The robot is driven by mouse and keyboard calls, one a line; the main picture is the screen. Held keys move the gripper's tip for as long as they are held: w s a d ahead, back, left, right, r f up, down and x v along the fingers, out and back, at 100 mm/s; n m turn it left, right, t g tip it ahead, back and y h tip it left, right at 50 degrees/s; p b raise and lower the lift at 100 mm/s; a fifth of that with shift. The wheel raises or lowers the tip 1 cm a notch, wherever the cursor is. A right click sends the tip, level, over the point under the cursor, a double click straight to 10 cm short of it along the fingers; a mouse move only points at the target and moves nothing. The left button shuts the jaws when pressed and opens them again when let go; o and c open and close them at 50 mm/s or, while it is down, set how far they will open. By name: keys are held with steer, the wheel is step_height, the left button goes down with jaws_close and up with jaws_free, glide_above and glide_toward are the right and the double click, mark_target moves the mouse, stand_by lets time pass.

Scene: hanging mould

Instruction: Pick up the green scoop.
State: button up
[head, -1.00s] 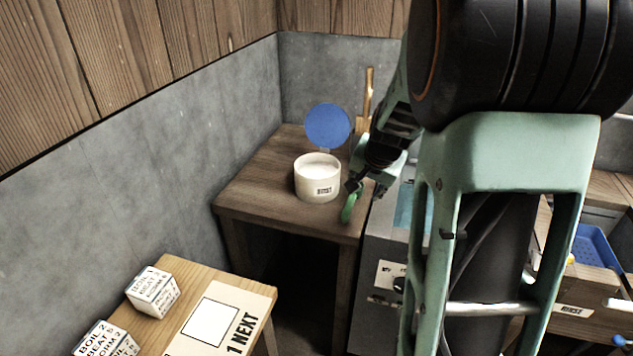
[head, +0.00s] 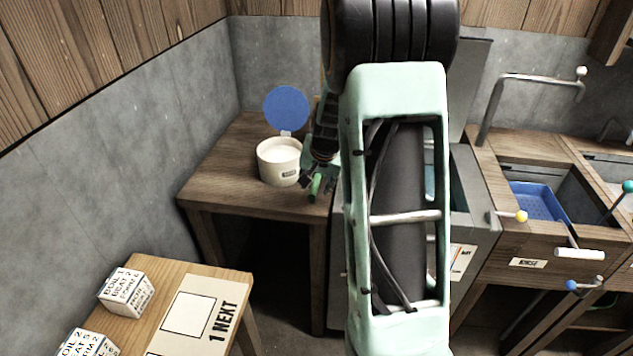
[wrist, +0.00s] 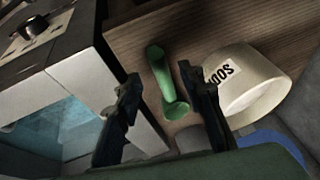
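The green scoop (head: 316,186) is at the front right of the wooden side table, beside a white tub. In the wrist view the scoop (wrist: 160,78) shows between my two dark fingers, with its handle pointing away and its cupped end nearer. My gripper (head: 309,182) is right at the scoop in the head view. In the wrist view my gripper (wrist: 158,76) is open, with its fingers wide apart.
The white tub (head: 279,163) with a raised blue lid (head: 286,108) stands just left of the scoop. A grey machine (wrist: 62,85) is close by on the other side. A blue tray (head: 538,200) sits at the right. Lettered blocks (head: 127,292) stand on a front-left table.

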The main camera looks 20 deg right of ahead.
mark_target(316, 181)
steer(key=shift+x, duration=1.5)
jaws_close()
steer(key=shift+r, duration=0.15)
